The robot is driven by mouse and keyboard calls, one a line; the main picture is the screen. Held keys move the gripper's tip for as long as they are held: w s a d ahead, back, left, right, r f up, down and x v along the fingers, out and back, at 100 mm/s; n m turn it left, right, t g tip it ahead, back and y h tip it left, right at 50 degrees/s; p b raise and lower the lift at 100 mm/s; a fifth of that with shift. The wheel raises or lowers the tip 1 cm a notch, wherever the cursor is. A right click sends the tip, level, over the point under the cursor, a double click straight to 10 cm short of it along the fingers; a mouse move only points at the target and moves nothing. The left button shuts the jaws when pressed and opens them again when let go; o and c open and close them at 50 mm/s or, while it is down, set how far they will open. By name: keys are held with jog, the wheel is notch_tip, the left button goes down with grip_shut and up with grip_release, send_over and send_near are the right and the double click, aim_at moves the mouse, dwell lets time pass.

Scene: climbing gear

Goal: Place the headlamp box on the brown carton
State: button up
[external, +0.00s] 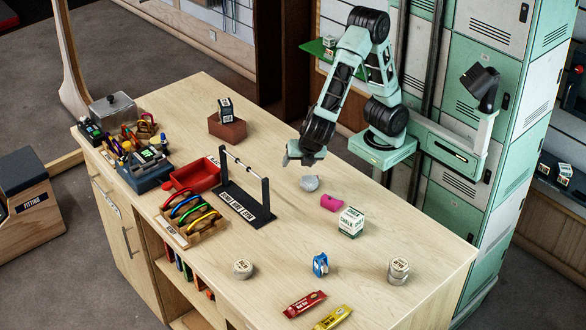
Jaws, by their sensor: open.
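A reddish-brown carton (227,131) sits on the wooden counter, left of my arm. A small dark box with a white label (225,108) rests on top of it; it looks like the headlamp box, but its print is too small to read. It stands upright on the carton's top. My gripper (303,158) is above the counter, to the right of the carton and apart from it. It is open and I see nothing held in it. Its fingers are small and partly hidden by the wrist.
A grey rounded piece (310,183), a pink piece (331,202) and a white-green chalk box (351,222) lie near my gripper. A black stand with a bar (245,205) and a red tray (196,174) stand left. The counter between carton and gripper is clear.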

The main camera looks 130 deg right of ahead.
jog(key=s+a+f+m+t+y, duration=0.1)
jog(key=s+a+m+y, duration=0.3)
jog(key=s+a, duration=1.4)
jog(key=a+y, duration=0.2)
jog(key=a, duration=0.2)
jog(key=shift+s+a+f+y, duration=0.2)
jog(key=shift+s+f+y, duration=0.1)
jog(key=shift+f, duration=0.1)
